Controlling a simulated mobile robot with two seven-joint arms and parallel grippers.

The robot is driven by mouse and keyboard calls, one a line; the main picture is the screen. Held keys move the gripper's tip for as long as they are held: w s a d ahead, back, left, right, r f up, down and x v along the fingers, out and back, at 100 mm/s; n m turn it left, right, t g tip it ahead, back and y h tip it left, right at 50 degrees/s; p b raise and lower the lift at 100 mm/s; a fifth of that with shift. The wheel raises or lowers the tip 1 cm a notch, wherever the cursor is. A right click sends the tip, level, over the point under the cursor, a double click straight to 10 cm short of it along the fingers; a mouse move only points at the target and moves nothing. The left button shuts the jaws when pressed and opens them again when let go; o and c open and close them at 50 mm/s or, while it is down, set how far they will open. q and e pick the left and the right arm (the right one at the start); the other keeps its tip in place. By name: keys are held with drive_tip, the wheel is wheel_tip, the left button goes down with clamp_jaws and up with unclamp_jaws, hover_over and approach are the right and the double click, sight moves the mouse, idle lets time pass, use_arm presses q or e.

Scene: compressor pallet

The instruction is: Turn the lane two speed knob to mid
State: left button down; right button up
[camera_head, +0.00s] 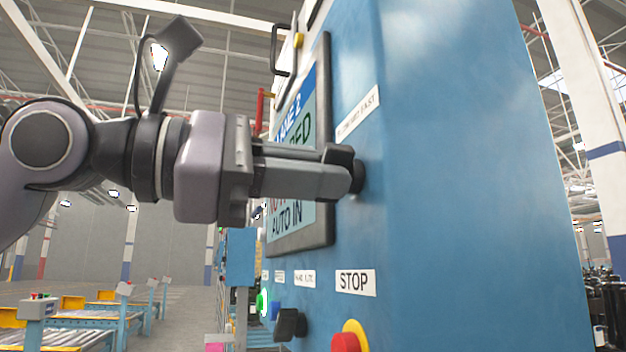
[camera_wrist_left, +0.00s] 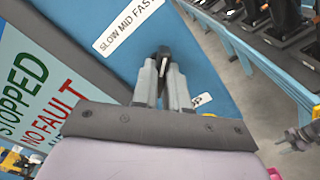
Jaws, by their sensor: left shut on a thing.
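The lane two speed knob (camera_head: 359,177) is a small black knob on the blue cabinet face, beside the display. A white label (camera_head: 358,115) reading SLOW MID FAST is above it; the label also shows in the left wrist view (camera_wrist_left: 128,27). My left gripper (camera_head: 343,170) reaches in from the left and is shut on the knob, its fingers hiding most of it. In the left wrist view the fingertips (camera_wrist_left: 163,70) close around the black knob (camera_wrist_left: 164,50). I cannot tell which mark the knob points to.
The lane display (camera_head: 300,185) stands close behind my left fingers. Below are a black selector handle (camera_head: 290,324), a lit green button (camera_head: 262,303) and a red stop button (camera_head: 346,342) with a yellow surround. Roller conveyors (camera_head: 75,325) stand at lower left.

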use_arm(q)
drive_tip(key=n+b, duration=0.4)
drive_tip(key=n, duration=0.5)
drive_tip(key=shift+n, duration=0.4)
idle(0.4)
drive_tip(key=c, duration=1.1)
unclamp_jaws()
drive_tip(key=shift+c, duration=0.2)
